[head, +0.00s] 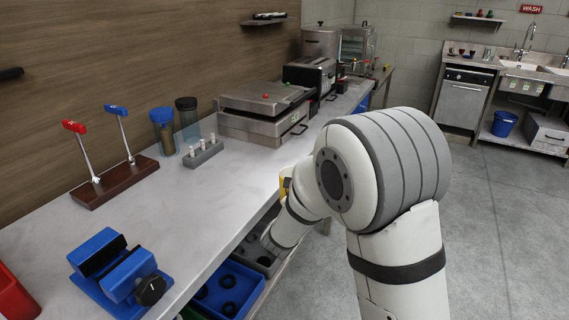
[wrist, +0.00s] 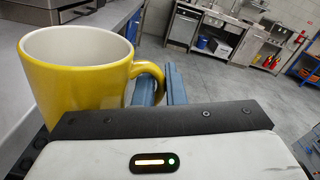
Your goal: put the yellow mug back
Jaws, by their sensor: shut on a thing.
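The yellow mug (wrist: 75,82), white inside, is upright with its open rim up in the wrist view. My gripper (wrist: 170,82) is shut on it at the handle, on the mug's right side. In the head view only a small yellow patch of the mug (head: 284,184) shows past my arm, near the counter's front edge. My arm hides the gripper there. What is under the mug is hidden.
The long counter (head: 190,208) holds a blue vise (head: 115,270), a lever stand (head: 115,182), two tumblers and a press (head: 262,110). A blue crate (head: 243,300) and a grey crate sit below its edge. The floor (head: 500,220) at right is clear.

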